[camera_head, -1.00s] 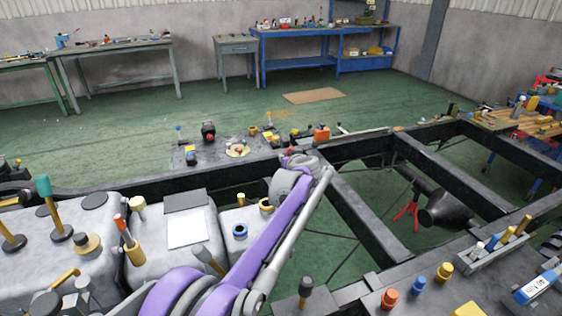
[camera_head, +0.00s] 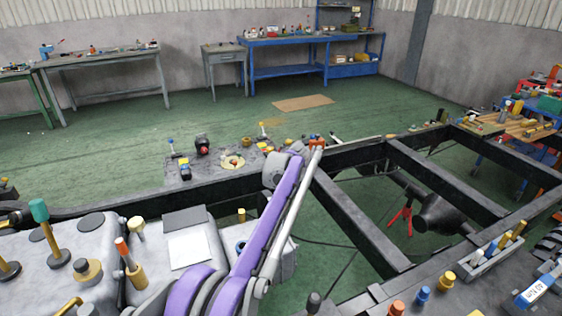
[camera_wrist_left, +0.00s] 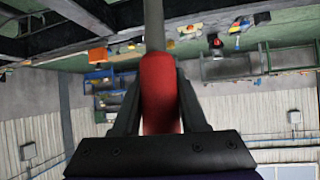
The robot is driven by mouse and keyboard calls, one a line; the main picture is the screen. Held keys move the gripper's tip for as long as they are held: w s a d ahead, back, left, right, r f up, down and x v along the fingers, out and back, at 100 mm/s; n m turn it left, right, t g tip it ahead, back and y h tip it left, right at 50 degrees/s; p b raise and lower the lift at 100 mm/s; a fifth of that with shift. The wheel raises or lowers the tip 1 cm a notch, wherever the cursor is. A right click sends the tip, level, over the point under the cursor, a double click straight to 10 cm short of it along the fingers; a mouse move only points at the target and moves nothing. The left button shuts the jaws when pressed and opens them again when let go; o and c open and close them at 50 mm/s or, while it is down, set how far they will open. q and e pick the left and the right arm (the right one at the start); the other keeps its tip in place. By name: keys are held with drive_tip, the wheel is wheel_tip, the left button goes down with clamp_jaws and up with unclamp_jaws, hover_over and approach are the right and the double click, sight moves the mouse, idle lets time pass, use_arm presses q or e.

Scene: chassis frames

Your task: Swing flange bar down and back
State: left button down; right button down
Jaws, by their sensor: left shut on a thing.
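In the left wrist view, my left gripper (camera_wrist_left: 160,72) is shut on the red grip (camera_wrist_left: 160,95) of a bar. A plain grey shaft (camera_wrist_left: 154,25) runs on from the grip towards the top edge, where it leaves the picture. I take this to be the flange bar; its far end does not show. My right gripper is not in view.
A grey tank top (camera_head: 85,250) with upright tools stands at lower left. A tray with small tools (camera_head: 178,172) lies beyond the rail. A toolholder (camera_head: 490,255) stands at lower right. Workbenches (camera_head: 270,68) line the far wall, with open green floor before them.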

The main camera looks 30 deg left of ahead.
use_arm(q)
drive_tip(key=shift+c, duration=2.2)
unclamp_jaws()
drive_tip(key=v, duration=1.1)
drive_tip(key=shift+p, duration=0.4)
drive_tip(key=shift+f, duration=0.15)
